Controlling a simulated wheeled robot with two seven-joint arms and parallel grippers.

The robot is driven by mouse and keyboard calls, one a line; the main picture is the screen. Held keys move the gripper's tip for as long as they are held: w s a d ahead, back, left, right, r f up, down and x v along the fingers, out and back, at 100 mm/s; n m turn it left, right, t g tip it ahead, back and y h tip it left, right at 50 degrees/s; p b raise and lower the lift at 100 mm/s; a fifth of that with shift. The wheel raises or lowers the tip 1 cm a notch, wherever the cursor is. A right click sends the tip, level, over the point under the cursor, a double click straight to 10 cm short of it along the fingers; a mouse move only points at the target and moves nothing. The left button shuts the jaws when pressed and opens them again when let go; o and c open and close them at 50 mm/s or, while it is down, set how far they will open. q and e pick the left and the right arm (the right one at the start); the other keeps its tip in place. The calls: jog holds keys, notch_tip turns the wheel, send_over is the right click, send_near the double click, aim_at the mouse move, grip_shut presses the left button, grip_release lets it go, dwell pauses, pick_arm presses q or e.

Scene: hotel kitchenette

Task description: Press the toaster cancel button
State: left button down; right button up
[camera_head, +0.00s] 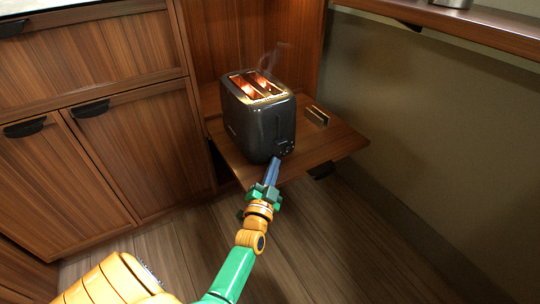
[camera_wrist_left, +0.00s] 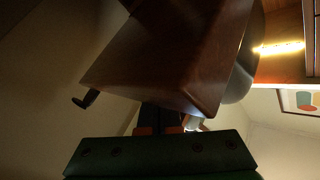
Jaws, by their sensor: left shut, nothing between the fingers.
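The dark grey toaster (camera_head: 259,125) stands on a pulled-out wooden shelf in the head view. Its slots glow orange and hold toast, with faint steam above. A small control panel (camera_head: 285,148) shows low on its near right end; single buttons are too small to tell apart. My left gripper (camera_head: 274,163) is shut and empty, its blue fingers pointing up at the toaster's lower near end, just below the controls. I cannot tell whether the tips touch it. In the left wrist view, the gripper's green body fills the bottom. My right gripper is not in view.
The wooden shelf (camera_head: 335,143) juts out, with a small metallic-looking item (camera_head: 317,115) right of the toaster. Cabinets with dark handles (camera_head: 91,109) stand left. A wall (camera_head: 430,110) and a higher wooden ledge (camera_head: 450,27) are right. The floor in front is clear.

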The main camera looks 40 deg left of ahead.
aim_at(280, 183)
pick_arm(q)
jog(key=shift+w+a, duration=0.15)
jog(key=shift+a, duration=0.15)
jog(key=shift+w+a, duration=0.1)
jog(key=shift+a, duration=0.2)
dwell(0.5)
jog(key=shift+d, duration=0.15)
jog(key=shift+s+d+p, duration=0.2)
jog(key=shift+d+p, duration=0.15)
jog(key=shift+d, duration=0.05)
jog(key=shift+s+d, duration=0.1)
jog(key=shift+d, duration=0.05)
jog(key=shift+s+d+p, duration=0.3)
jog(key=shift+d+p, duration=0.05)
jog(key=shift+d, duration=0.4)
jog(key=shift+s+d+p, duration=0.3)
jog(key=shift+d+p, duration=0.05)
jog(key=shift+d, duration=0.35)
jog(key=shift+s+d, duration=0.35)
jog(key=shift+d, duration=0.5)
